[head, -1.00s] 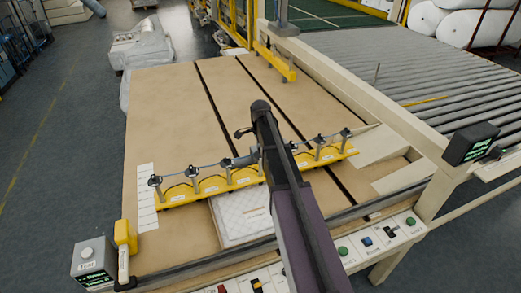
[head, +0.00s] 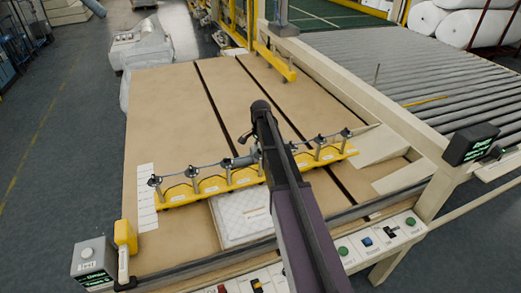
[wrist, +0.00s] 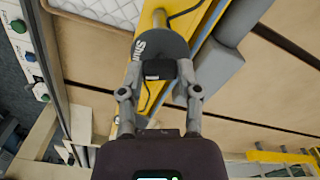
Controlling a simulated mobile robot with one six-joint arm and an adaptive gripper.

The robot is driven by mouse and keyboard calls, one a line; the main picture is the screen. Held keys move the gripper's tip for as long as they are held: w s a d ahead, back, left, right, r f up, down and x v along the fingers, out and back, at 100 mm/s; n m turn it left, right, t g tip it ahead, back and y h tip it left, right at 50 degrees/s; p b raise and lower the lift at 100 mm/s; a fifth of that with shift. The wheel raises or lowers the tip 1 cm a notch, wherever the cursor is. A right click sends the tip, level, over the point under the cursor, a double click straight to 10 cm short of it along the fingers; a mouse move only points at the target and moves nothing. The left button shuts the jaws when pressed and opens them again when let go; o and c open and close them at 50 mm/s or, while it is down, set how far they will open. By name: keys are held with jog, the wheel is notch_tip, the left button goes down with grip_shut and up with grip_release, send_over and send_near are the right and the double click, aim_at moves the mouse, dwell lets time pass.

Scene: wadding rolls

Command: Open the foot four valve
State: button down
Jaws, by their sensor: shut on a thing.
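The yellow bar (head: 205,186) lies across the tan table and carries several grey suction feet with cables. My arm crosses in front of the bar and hides part of it in the head view. In the wrist view my gripper (wrist: 161,75) is shut on a small black valve handle (wrist: 160,69). The handle sits at a dark round plate (wrist: 160,42) with white lettering that seems to read "Shut" at its left edge. The yellow bar (wrist: 206,22) runs behind it. I cannot read a foot number.
A white quilted pad (head: 243,215) lies under the bar. The tan table (head: 165,100) has dark slots and is mostly bare behind the bar. A button panel (head: 380,238) runs along the front edge. A roller conveyor (head: 400,75) is at the right.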

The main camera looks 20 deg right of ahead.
jog(key=n, duration=0.6)
jog(key=shift+s, duration=0.1)
jog(key=n, duration=0.7)
dwell(0.4)
jog(key=shift+c, duration=1.5)
grip_release()
